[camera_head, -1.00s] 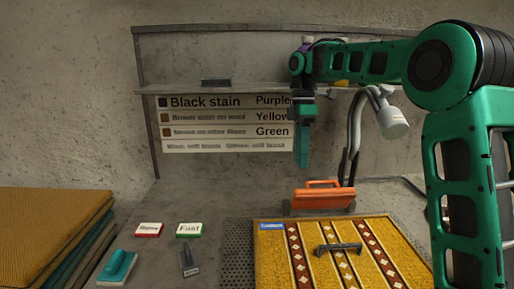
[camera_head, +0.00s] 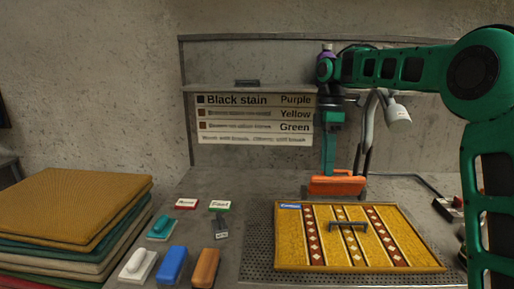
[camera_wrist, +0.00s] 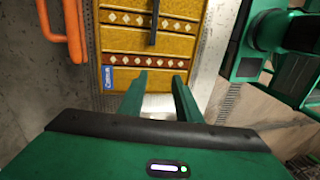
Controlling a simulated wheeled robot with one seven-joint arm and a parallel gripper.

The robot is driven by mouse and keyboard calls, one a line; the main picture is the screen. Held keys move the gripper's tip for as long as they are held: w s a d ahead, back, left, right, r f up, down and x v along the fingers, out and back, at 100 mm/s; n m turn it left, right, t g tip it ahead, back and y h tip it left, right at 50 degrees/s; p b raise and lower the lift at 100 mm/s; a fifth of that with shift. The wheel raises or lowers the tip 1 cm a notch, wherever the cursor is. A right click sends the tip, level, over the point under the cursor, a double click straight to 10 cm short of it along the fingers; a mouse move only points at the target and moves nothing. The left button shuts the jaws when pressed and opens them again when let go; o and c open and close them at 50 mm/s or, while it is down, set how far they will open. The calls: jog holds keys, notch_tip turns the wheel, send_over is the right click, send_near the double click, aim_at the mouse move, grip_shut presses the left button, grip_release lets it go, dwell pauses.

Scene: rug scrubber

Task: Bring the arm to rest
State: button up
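My green arm reaches in from the right in the head view, with my gripper (camera_head: 329,158) pointing down in front of the wall chart. In the wrist view my gripper (camera_wrist: 158,84) has its two green fingers apart, with nothing between them. It is above the workbench, near the edge of the yellow patterned rug (camera_head: 292,240), which also shows in the wrist view (camera_wrist: 182,45). The orange-handled tool (camera_head: 337,185) stands behind the rug, close below the gripper in the head view. I cannot tell the exact gap to it.
A dark handle (camera_head: 349,226) lies on the rug. Teal (camera_head: 160,227), white (camera_head: 138,265), blue (camera_head: 173,264) and brown (camera_head: 205,267) brushes sit at front left. Folded rugs (camera_head: 75,205) are stacked at left. A lamp (camera_head: 397,113) and shelf (camera_head: 225,88) are behind.

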jog(key=s+d+f+m+t, duration=0.1)
jog(key=s+d+f+m, duration=0.1)
jog(key=s+d+m, duration=0.6)
jog(key=s+d+f+m, duration=0.2)
jog(key=s+d+m, duration=0.4)
jog(key=s, duration=0.4)
jog(key=s+d+f+m, duration=0.2)
jog(key=s+f+m, duration=0.1)
jog(key=s, duration=0.3)
jog(key=s+d+f+m+t, duration=0.1)
jog(key=s+d+f+m, duration=0.1)
jog(key=s, duration=0.5)
jog(key=s+d+f+m, duration=0.2)
jog(key=s+f+m, duration=0.2)
jog(key=s, duration=0.3)
jog(key=shift+d+f, duration=0.25)
jog(key=shift+f, duration=0.05)
jog(key=shift+w, duration=0.1)
jog(key=shift+w+f, duration=0.2)
jog(key=shift+w, duration=0.4)
